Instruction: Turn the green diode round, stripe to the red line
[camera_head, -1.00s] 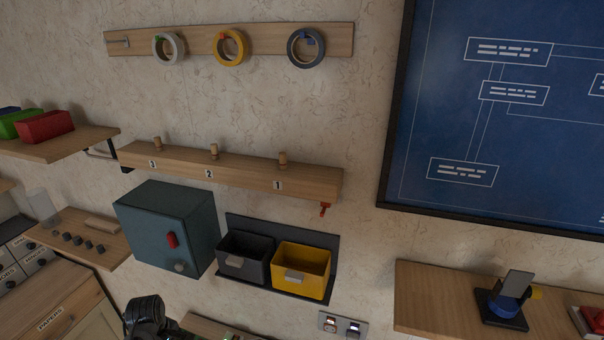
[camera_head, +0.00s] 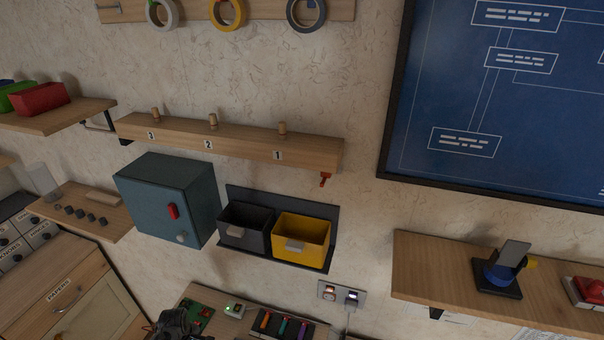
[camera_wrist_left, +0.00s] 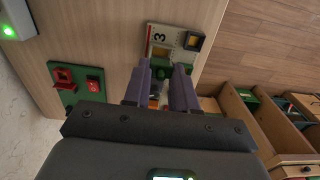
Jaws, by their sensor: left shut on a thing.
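In the left wrist view, my left gripper (camera_wrist_left: 163,70) has its two purple fingers close together over the wooden worktop. It is shut on a small green thing (camera_wrist_left: 163,74), which looks like the green diode. The fingers cover most of it, and I cannot make out its stripe. In the head view, my left gripper (camera_head: 174,326) is dark and cut by the bottom edge. My right gripper is in neither view.
A green board with red parts (camera_wrist_left: 80,88) lies left of my fingers. A grey box with a green light (camera_wrist_left: 14,18) is at the upper left. Open wooden compartments (camera_wrist_left: 236,108) are at right. In the head view, a tray of coloured tools (camera_head: 262,323) is right of my gripper.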

